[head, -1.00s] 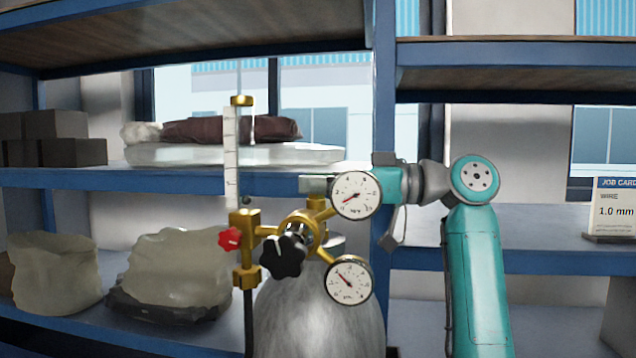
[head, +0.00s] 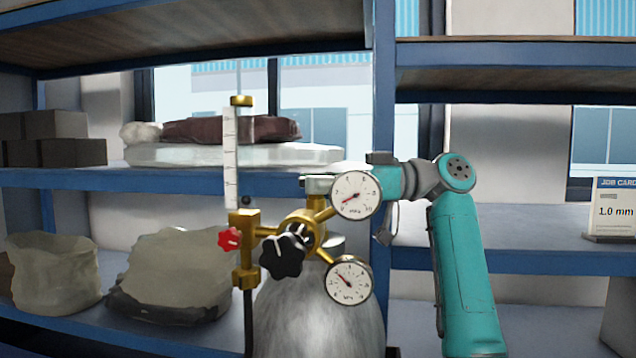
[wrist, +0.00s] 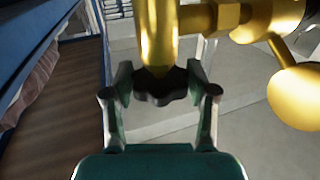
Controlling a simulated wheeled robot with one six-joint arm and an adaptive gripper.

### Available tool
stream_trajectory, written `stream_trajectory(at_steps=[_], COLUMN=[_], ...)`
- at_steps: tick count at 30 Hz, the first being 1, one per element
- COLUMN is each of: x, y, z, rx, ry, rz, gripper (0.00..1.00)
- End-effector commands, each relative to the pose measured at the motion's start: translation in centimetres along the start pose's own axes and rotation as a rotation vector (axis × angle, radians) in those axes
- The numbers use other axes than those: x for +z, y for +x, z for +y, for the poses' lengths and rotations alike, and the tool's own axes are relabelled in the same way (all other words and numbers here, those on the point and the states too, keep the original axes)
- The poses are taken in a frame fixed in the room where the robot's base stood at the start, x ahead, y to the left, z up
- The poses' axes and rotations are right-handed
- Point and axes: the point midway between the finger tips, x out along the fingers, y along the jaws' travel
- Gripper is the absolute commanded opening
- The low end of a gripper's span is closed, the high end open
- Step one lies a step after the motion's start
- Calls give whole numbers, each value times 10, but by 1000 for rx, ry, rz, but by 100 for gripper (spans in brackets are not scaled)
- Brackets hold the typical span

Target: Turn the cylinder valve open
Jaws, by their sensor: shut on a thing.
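In the wrist view, a dark lobed knob (wrist: 160,88) sits at the end of a brass stem (wrist: 159,40). My gripper (wrist: 160,72) has its two fingers on either side of this knob and is shut on it. In the head view, my gripper (head: 317,186) is partly hidden behind the upper gauge (head: 355,195), and the gripped knob cannot be seen there.
A black star knob (head: 284,255), a red knob (head: 229,239), a lower gauge (head: 347,281) and a clear flow tube (head: 231,158) crowd the front. A blue shelf post (head: 384,90) stands close behind my wrist. Bags lie on the shelves at left.

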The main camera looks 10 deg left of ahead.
Motion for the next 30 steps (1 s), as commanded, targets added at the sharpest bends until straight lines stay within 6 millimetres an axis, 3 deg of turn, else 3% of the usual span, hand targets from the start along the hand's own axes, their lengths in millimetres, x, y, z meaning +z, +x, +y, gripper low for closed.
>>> stream_trajectory(at_steps=[1,2,4,17,20,30], x=[1,1,0,0,0,0], y=[0,0,0,-6,-18,-84], z=[0,0,0,0,0,0], rx=[1,1,1,2,3,4], ry=[0,0,1,1,2,2], rz=[-1,-1,-1,-1,0,0], gripper=[22,65,82,82,82,82])
